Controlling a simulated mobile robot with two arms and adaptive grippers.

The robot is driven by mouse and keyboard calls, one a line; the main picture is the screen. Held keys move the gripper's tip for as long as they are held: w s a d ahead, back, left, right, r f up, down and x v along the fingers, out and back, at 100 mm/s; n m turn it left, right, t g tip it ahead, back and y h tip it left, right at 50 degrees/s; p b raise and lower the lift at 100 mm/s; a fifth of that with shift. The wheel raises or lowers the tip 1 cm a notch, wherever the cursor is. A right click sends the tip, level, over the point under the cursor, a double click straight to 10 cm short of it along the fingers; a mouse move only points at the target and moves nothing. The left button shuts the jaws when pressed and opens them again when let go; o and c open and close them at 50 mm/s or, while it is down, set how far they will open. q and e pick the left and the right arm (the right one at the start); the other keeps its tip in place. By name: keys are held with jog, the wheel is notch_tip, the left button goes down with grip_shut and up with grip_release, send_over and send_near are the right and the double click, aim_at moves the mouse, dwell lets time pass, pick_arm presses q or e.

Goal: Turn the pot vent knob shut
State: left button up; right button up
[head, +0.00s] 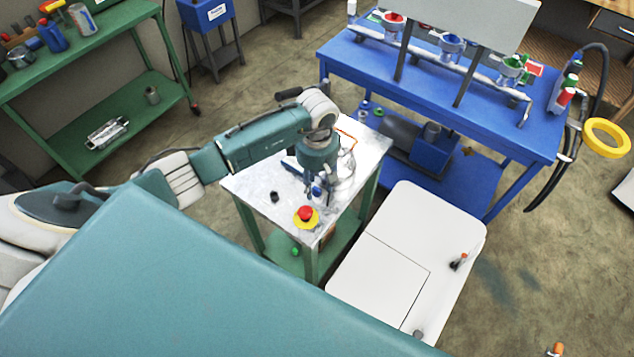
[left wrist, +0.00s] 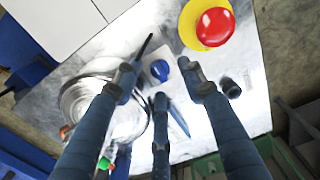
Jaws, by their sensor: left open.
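A small blue knob (left wrist: 159,69), which looks like the vent knob, sits on a pale plate on the marble-topped table (head: 253,184). It has a dark lever-like bar beside it. A round, clear-looking pot (left wrist: 84,99) stands next to it; it also shows in the head view (head: 344,168), partly behind my gripper. My left gripper (left wrist: 158,82) has three spread fingers and is open over the knob, with the knob between the fingertips and nothing gripped. In the head view my left gripper (head: 314,192) points down over the table. My right gripper is not in view.
A red push button (head: 306,213) on a yellow base is at the table's near corner, close to the fingers. A small black cylinder (head: 274,196) stands left of the gripper. A blue workbench (head: 430,82) is behind right; a green bench (head: 95,50) is far left.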

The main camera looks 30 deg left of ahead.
pick_arm(q)
jog(key=shift+f, duration=0.65)
grip_shut()
jog(key=shift+w+f+n+b, duration=0.15)
jog(key=shift+n+b, duration=0.25)
jog(key=shift+b, duration=0.4)
jog(key=shift+n+b, duration=0.3)
jog(key=shift+b, duration=0.1)
jog(key=shift+r, duration=0.2)
grip_release()
